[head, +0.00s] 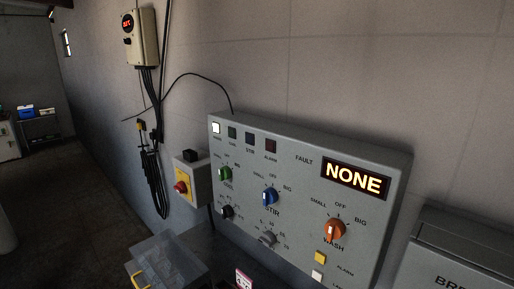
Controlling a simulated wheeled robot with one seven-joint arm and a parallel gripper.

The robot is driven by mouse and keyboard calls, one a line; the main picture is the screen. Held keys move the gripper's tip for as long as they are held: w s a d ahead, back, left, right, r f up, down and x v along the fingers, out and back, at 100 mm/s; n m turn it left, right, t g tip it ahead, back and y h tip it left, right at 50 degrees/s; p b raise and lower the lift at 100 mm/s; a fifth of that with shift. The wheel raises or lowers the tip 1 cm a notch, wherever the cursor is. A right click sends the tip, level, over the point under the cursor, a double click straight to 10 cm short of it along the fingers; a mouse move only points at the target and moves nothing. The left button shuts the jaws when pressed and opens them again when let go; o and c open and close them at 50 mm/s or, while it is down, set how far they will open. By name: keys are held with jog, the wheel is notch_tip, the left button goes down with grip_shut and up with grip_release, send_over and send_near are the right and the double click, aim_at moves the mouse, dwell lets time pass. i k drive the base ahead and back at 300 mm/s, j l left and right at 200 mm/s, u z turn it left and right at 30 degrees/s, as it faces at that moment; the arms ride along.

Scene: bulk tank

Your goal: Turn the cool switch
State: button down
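The green rotary knob (224,174) is on the left side of the grey control panel (300,235). The small word beneath it appears to read COOL, but it is hard to make out. Small position marks sit above the knob; its exact setting is too small to tell. My gripper is out of the picture, and nothing touches the knob.
A blue STIR knob (269,196) and an orange WASH knob (334,230) sit farther right. The fault display (357,179) reads NONE. A box with a red knob (181,187) is left of the panel. A clear bin (168,262) stands below.

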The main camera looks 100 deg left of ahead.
aim_at(225, 172)
jog(key=u, duration=3.7)
